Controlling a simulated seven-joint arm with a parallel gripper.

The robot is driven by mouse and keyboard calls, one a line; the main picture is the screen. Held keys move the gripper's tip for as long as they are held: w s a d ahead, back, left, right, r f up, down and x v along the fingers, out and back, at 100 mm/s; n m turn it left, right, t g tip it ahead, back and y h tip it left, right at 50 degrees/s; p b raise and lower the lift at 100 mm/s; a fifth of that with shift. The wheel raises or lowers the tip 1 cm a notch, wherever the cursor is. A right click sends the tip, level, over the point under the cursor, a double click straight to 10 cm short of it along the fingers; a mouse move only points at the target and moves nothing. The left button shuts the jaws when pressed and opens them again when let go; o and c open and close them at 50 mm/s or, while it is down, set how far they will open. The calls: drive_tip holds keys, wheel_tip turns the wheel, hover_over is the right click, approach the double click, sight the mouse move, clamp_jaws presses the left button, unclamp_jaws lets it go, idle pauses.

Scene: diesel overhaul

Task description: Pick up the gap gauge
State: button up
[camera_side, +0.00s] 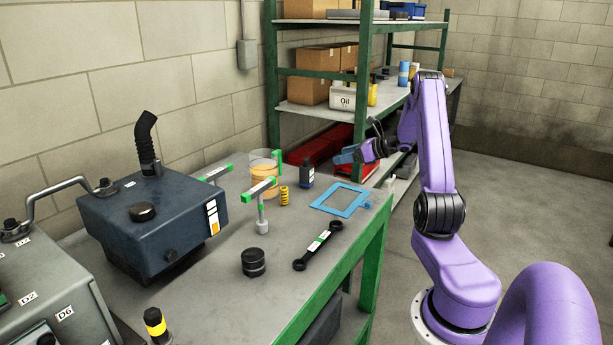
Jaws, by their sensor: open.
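No part is plainly marked as the gap gauge, and I cannot tell for certain which one it is. A pale bar with green ends (262,187) sits on a grey post near the bench middle. A similar green-ended bar (215,173) is by the wall, behind the blue-grey housing. A black wrench-like tool (318,245) with a green and white label lies near the bench's front edge. My gripper (347,155) is open, small in the side view, above the far end of the bench and apart from these parts. Its fingertips are hard to make out.
The bench (215,285) also holds a beaker of orange liquid (264,172), dark bottle (307,173), yellow spring (283,195), blue frame (341,199), black cylinder (253,262) and large blue-grey housing (155,225). A green shelf post (362,75) rises behind.

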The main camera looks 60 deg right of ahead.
sight(302, 170)
drive_tip(key=x, duration=0.6)
drive_tip(key=f+x, duration=0.1)
drive_tip(key=x, duration=0.5)
drive_tip(key=s+f+x, duration=0.1)
drive_tip(key=x, duration=0.5)
drive_tip(key=shift+w+d+f, duration=0.1)
drive_tip(key=shift+w+f, duration=0.05)
drive_tip(key=shift+w, duration=0.1)
drive_tip(key=c, duration=1.3)
